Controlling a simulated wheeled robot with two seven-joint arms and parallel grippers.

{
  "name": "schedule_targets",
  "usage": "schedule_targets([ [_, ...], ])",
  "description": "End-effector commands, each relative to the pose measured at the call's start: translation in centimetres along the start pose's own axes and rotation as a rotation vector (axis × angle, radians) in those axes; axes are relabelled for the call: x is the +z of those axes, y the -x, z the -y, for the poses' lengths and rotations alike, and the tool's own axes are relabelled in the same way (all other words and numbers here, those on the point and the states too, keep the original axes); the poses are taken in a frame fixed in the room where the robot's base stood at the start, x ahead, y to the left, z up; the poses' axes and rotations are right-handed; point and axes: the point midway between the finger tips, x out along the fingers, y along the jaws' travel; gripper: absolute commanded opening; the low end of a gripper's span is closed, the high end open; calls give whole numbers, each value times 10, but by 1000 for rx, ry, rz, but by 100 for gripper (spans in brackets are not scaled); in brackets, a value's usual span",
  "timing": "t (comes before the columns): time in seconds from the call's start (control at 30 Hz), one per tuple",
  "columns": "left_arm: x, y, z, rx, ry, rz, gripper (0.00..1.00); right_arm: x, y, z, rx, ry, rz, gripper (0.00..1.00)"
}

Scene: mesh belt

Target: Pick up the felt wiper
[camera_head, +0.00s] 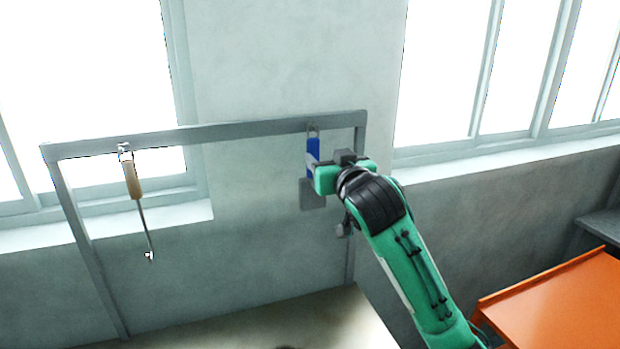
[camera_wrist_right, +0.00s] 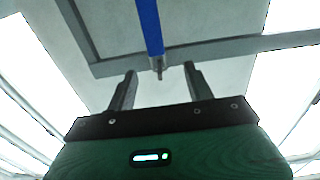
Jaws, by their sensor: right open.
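The felt wiper appears to be the tool with a blue handle (camera_head: 313,147) and a flat grey pad (camera_head: 312,195), hanging from a hook near the right end of a grey frame. In the right wrist view its blue handle (camera_wrist_right: 149,25) comes down from the top edge, in line with the gap between my fingers. My right gripper (camera_head: 313,165) is at the handle in the head view and hides part of it. In the wrist view the gripper (camera_wrist_right: 162,82) is open, with no visible grip on the handle. My left gripper is not in view.
The grey frame (camera_head: 230,130) stands before a wall with bright windows. A wooden-handled tool (camera_head: 132,178) with a thin metal shaft hangs at its left end. An orange surface (camera_head: 560,300) is at lower right. The frame's middle span is free.

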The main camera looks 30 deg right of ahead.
Motion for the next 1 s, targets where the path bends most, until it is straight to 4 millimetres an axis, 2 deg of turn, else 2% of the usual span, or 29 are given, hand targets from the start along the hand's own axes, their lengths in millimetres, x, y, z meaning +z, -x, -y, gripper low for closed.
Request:
schedule_targets([
  [0.03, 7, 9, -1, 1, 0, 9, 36, -4, -11, 0, 1, 0, 4, 53],
  [0.1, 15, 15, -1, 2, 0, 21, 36, -4, -25, -1, 2, 0, 3, 53],
  [0.27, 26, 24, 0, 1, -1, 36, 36, -3, -49, 0, 0, 1, 2, 53],
  [0.47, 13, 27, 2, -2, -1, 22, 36, -1, -60, -1, 0, 1, 1, 53],
  [0.67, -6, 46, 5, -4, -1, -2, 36, -5, -79, -5, 2, 2, 3, 53],
  [0.8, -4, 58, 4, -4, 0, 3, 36, -4, -95, -8, 1, 2, 3, 53],
  [1.0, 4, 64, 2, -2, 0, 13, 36, -1, -110, -8, 2, 1, 2, 53],
])
